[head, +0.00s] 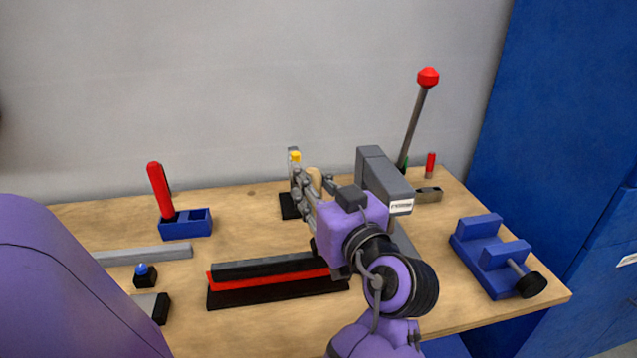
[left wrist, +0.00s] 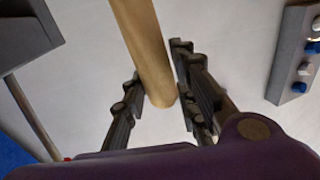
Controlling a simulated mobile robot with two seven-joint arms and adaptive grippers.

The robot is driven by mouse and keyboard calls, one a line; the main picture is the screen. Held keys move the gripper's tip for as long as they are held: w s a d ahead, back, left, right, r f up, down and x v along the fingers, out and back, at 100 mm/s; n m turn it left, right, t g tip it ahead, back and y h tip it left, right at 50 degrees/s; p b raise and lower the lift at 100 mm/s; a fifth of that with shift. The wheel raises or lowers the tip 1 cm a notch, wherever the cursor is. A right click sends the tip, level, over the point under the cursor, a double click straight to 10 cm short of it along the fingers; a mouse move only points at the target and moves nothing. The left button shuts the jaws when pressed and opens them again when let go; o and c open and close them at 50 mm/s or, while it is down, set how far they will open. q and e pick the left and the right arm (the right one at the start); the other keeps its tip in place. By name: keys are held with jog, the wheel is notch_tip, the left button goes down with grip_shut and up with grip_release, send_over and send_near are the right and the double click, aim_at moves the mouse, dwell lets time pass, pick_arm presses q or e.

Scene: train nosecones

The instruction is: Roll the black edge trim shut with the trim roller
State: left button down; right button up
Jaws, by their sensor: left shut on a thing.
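The black edge trim (head: 262,266) lies lengthwise along a red strip (head: 262,277) on a black base on the wooden bench. My left gripper (head: 311,183) is behind and right of the trim, above the bench. It is shut on a tan wooden handle (head: 315,178), which looks like the trim roller's. In the left wrist view the handle (left wrist: 146,48) stands between the two fingers (left wrist: 158,78), its rounded end visible. The roller's wheel cannot be made out in either view. My right gripper is not in view.
A red-handled tool (head: 160,190) stands in a blue holder (head: 187,224) at left. A grey bar (head: 145,256) lies in front of it. A grey press with a red-knobbed lever (head: 428,77) stands behind my arm. A blue vise (head: 490,255) sits at the right edge.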

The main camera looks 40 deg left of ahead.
pick_arm(q)
jog(key=shift+s+a+f, duration=0.1)
jog(key=shift+s+a, duration=0.7)
jog(key=shift+s, duration=0.1)
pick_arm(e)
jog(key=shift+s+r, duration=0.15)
pick_arm(q)
jog(key=shift+s+a, duration=0.15)
jog(key=shift+s+a+p, duration=0.3)
jog(key=shift+s+a, duration=0.5)
jog(key=shift+s, duration=0.1)
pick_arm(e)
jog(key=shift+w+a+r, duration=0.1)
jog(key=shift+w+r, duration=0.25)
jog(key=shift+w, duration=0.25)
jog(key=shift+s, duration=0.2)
pick_arm(q)
jog(key=shift+d, duration=0.1)
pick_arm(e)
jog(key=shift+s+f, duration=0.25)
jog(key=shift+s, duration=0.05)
